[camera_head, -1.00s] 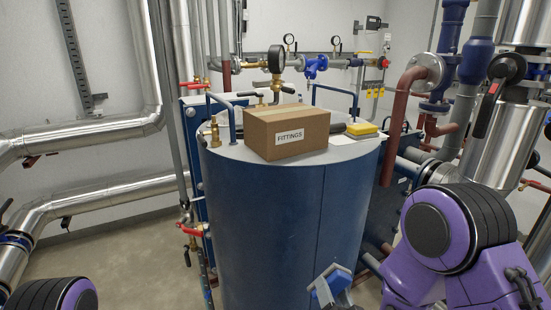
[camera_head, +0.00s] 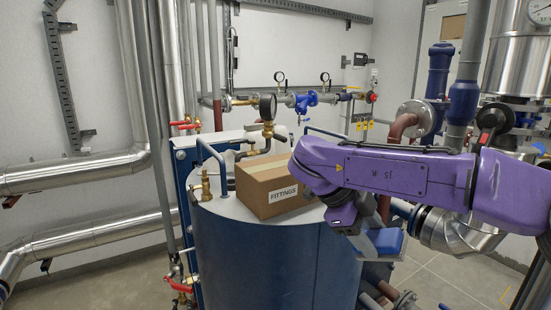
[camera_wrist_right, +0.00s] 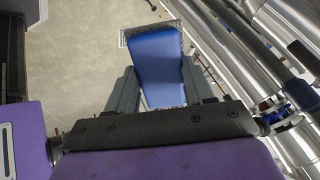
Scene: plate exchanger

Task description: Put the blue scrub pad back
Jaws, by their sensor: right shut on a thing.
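The blue scrub pad (camera_head: 390,241) is held by my right gripper (camera_head: 372,241) in the head view, beside the right side of the blue tank's top. In the right wrist view, the pad (camera_wrist_right: 158,62) sits between the two fingers of the gripper (camera_wrist_right: 160,84), its flat blue face showing with a grey rough edge. The gripper is shut on the pad. My left gripper is out of view.
The round blue tank (camera_head: 265,265) carries a cardboard box (camera_head: 272,190) labelled FITTINGS, close to my right arm. Brass valves and blue handrails rise from its top. My arm hides the top's right part. Pipes (camera_head: 460,232) stand at right.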

